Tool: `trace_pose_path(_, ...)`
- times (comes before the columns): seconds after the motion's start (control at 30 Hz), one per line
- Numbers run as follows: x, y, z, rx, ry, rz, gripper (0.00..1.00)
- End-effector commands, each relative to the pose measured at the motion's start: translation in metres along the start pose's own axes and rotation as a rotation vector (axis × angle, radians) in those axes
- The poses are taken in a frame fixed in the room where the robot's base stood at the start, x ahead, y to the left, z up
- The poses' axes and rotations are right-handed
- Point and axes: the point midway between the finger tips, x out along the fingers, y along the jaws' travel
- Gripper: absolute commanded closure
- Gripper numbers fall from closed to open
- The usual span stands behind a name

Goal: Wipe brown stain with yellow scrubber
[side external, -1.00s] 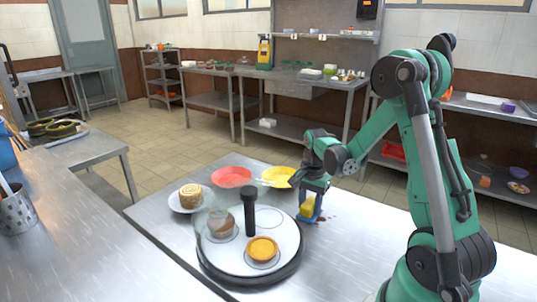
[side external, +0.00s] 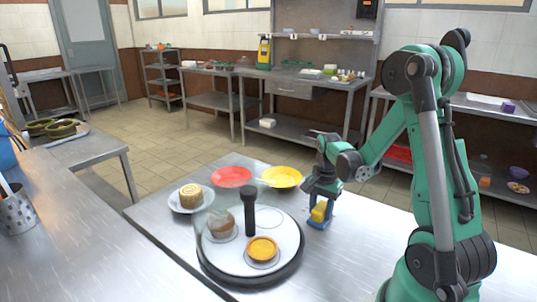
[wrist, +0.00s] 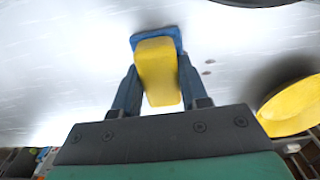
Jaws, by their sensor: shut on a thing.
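My gripper (side external: 321,197) is shut on the yellow scrubber (side external: 319,211), which has a yellow block handle and a blue base. The wrist view shows the scrubber (wrist: 158,72) between the two fingers of my gripper (wrist: 157,88). Its blue base is down at the metal table; I cannot tell how firmly it touches. Small brown spots of the stain (wrist: 208,72) show on the table just right of the scrubber in the wrist view. In the side view the scrubber and gripper hide the stain's place.
A round dark-rimmed tray (side external: 208,262) with a black post, a pastry and a tart stands left of the scrubber. Behind are a yellow plate (side external: 284,178), a red plate (side external: 231,177) and a white plate (side external: 178,207) with a rolled cake. The table's right front is clear.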

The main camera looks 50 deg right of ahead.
Motion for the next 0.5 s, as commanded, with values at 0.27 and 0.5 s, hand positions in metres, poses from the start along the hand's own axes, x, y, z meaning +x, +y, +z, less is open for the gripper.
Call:
trace_pose_path(0.27, -0.001, 0.026, 0.0, 0.002, 0.0, 0.0, 1.0)
trace_pose_path(0.5, -0.005, 0.041, 0.001, 0.001, 0.0, 0.0, 1.0)
